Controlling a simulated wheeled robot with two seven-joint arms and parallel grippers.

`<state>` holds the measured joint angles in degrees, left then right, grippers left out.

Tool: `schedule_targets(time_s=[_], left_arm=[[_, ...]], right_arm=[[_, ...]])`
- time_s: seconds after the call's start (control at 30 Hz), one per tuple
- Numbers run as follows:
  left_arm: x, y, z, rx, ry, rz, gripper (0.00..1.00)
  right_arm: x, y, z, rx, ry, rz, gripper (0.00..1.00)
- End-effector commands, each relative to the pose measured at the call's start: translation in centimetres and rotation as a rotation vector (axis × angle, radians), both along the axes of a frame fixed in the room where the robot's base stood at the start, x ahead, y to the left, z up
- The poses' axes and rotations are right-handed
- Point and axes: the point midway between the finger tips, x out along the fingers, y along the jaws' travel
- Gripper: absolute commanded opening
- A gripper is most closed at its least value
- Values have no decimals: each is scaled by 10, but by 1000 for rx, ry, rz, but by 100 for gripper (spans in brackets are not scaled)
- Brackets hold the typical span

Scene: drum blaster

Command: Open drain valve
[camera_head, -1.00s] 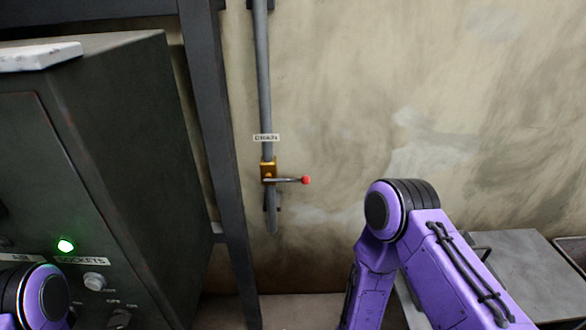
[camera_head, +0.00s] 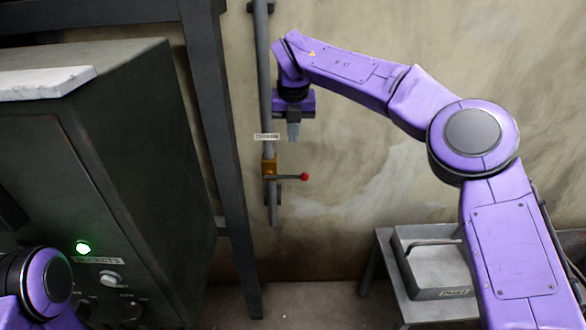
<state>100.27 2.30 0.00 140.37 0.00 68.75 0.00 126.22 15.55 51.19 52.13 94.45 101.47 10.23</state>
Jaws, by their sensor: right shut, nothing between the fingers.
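The drain valve (camera_head: 269,167) is a brass body on a grey vertical pipe (camera_head: 264,75) against the wall. Its lever (camera_head: 289,176) sticks out level to the right and ends in a red knob (camera_head: 304,176). A small label (camera_head: 267,136) sits on the pipe above the valve. My right gripper (camera_head: 293,138) points down, shut and empty, just right of the label in the picture. It is above the lever, apart from it. Only part of my left arm (camera_head: 45,280) shows at the lower left; its gripper is out of view.
A dark cabinet (camera_head: 150,150) with a green light (camera_head: 83,248) and knobs stands at the left. A dark metal post (camera_head: 215,120) rises between it and the pipe. A grey tray (camera_head: 435,268) sits on a low stand at the lower right.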

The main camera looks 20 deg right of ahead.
Motion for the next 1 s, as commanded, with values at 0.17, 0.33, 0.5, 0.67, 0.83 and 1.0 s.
schedule_targets(time_s=[0.17,0.33,0.5,0.67,0.83,1.0], left_arm=[[0,0,1,0,0,0,77],[0,0,6,0,0,0,77],[0,0,11,0,0,0,77],[0,0,18,0,0,0,77],[0,0,20,0,0,0,77],[0,0,20,0,0,0,77]], right_arm=[[4,-2,-27,-2,5,1,0],[11,-4,-63,-3,5,2,0],[18,-6,-98,-3,5,0,0],[23,-7,-122,-2,3,0,0],[25,-8,-135,-3,2,0,0],[26,-8,-136,-2,1,2,0]])
